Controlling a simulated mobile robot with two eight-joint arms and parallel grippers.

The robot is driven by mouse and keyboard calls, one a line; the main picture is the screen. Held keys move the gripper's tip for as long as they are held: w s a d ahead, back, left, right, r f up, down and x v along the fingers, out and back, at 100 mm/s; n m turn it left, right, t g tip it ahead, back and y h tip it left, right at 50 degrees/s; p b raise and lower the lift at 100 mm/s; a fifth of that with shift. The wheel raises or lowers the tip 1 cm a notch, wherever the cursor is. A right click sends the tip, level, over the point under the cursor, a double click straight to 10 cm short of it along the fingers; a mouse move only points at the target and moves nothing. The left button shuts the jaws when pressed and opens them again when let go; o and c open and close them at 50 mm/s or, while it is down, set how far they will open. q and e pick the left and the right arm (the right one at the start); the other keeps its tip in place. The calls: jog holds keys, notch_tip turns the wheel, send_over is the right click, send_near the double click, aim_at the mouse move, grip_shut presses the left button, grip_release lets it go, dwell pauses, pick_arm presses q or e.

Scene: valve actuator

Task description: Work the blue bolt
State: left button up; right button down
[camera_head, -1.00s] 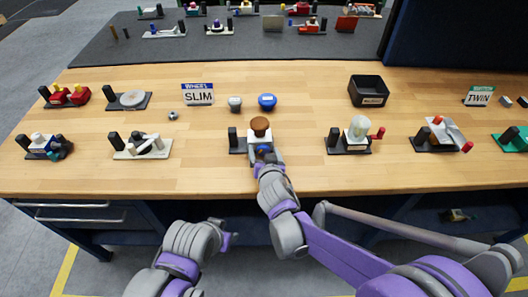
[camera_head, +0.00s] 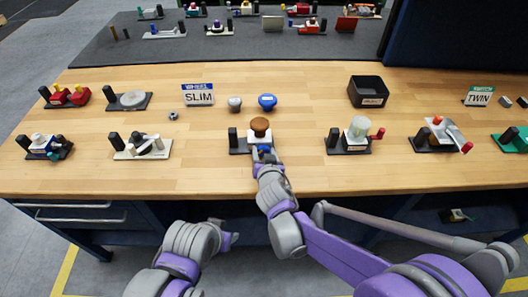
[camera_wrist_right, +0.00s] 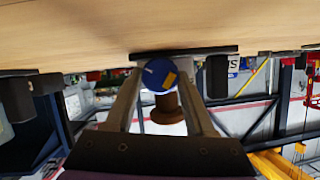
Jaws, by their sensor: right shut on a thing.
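The blue bolt (camera_wrist_right: 160,75) shows in the right wrist view as a round blue end with a yellow mark, between the two fingers of my right gripper (camera_wrist_right: 158,82). In the head view, a little of the blue bolt (camera_head: 263,149) shows at the front of a white device with a brown knob (camera_head: 260,124) on a dark base. My right gripper (camera_head: 264,155) is shut on the bolt from the front. My left gripper (camera_head: 230,239) is low, in front of the table's edge and away from the devices; its jaw opening is not clear.
A device with a pale dome and red handle (camera_head: 358,130) stands to the right; a white lever device (camera_head: 146,146) is to the left. Behind are a blue knob (camera_head: 267,101), a grey knob (camera_head: 235,103) and a black bin (camera_head: 368,91). Bare wood lies between them.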

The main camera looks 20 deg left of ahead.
jog(key=shift+a+n+h+p, duration=0.15)
jog(key=shift+n+h+p, duration=0.15)
jog(key=shift+n+h, duration=0.35)
jog(key=shift+n+t+h, duration=0.4)
jog(key=shift+n+h, duration=0.05)
jog(key=shift+n, duration=0.6)
jog(key=shift+c, duration=1.2)
grip_release()
jog(key=shift+s, duration=0.15)
jog(key=v, duration=1)
jog(key=shift+s+r, duration=0.15)
jog(key=shift+s, duration=0.15)
